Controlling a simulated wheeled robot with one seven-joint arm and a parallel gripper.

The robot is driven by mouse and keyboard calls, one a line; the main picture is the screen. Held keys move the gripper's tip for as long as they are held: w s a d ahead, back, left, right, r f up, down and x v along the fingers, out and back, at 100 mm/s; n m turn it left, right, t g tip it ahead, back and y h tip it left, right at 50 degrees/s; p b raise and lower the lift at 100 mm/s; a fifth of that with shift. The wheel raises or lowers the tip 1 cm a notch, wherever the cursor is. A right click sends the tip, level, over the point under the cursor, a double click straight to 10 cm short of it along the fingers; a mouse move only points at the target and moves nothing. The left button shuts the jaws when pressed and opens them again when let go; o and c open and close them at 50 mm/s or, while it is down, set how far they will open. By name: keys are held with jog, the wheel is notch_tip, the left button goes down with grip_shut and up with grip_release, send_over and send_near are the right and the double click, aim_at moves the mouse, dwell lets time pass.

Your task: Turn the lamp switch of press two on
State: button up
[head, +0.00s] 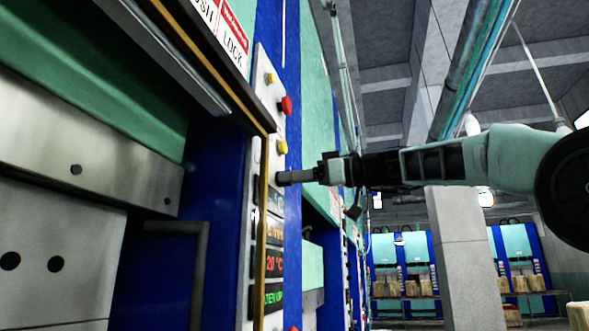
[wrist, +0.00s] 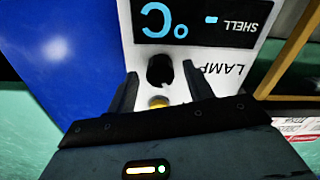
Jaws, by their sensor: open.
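The lamp switch (wrist: 160,70) is a black round knob on a white panel. It shows in the wrist view beside the upside-down word LAMP. My gripper (wrist: 159,74) is open, with one fingertip on each side of the knob. I cannot tell whether the fingers touch it. The knob's setting cannot be read.
A yellow button (wrist: 158,101) is close to the knob, between my fingers. A red button (head: 286,105) and a yellow button (head: 282,147) stick out above my gripper. Lit displays (head: 274,263) are below. A brown-edged frame (head: 263,220) runs along the panel's left.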

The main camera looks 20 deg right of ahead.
jog(key=shift+w+a, duration=0.2)
jog(key=shift+a, duration=0.1)
jog(key=c, duration=1)
jog(key=shift+m+b, duration=1.8)
jog(key=shift+m, duration=4.1)
